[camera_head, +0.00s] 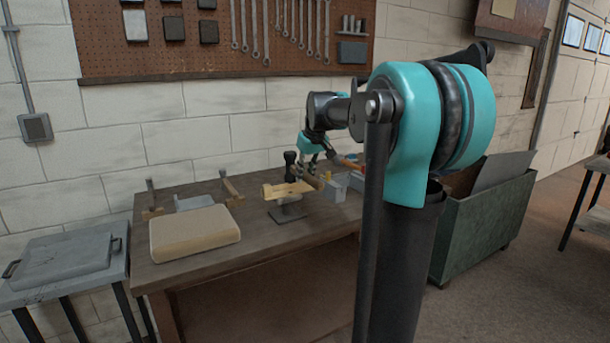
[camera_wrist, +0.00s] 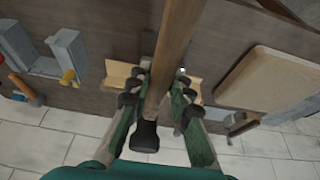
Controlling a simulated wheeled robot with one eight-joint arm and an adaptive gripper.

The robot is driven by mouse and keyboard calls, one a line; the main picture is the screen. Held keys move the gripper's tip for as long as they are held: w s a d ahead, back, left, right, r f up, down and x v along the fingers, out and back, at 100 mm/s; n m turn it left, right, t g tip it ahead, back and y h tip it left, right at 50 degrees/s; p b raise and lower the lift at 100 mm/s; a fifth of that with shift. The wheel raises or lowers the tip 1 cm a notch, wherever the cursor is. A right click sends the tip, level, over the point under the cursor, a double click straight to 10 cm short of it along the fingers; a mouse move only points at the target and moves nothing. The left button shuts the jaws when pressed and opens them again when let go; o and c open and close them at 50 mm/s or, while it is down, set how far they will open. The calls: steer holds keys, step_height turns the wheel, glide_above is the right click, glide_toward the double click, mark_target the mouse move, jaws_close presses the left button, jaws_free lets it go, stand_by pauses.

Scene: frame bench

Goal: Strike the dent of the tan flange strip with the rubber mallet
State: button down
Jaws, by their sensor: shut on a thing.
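My gripper (camera_head: 312,155) is over the back of the workbench, shut on the wooden handle of the rubber mallet (camera_head: 290,166). In the wrist view the handle (camera_wrist: 172,45) runs between the fingers of my gripper (camera_wrist: 160,88), and the black mallet head (camera_wrist: 145,137) lies beyond them, toward the wall. The mallet head shows above the strip in the head view. In the wrist view the strip (camera_wrist: 118,74) passes beneath the fingers and handle, partly hidden. I cannot make out the dent.
A tan pad (camera_head: 195,233) lies left of the stand. A grey block (camera_head: 334,192) stands close on the right.

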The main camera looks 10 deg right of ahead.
steer(key=shift+f, duration=0.1)
step_height(320, 180, down, 4)
steer(key=f, duration=0.1)
step_height(320, 180, up, 8)
steer(key=shift+r, duration=0.15)
stand_by(0.7)
steer(key=shift+f, duration=1.7)
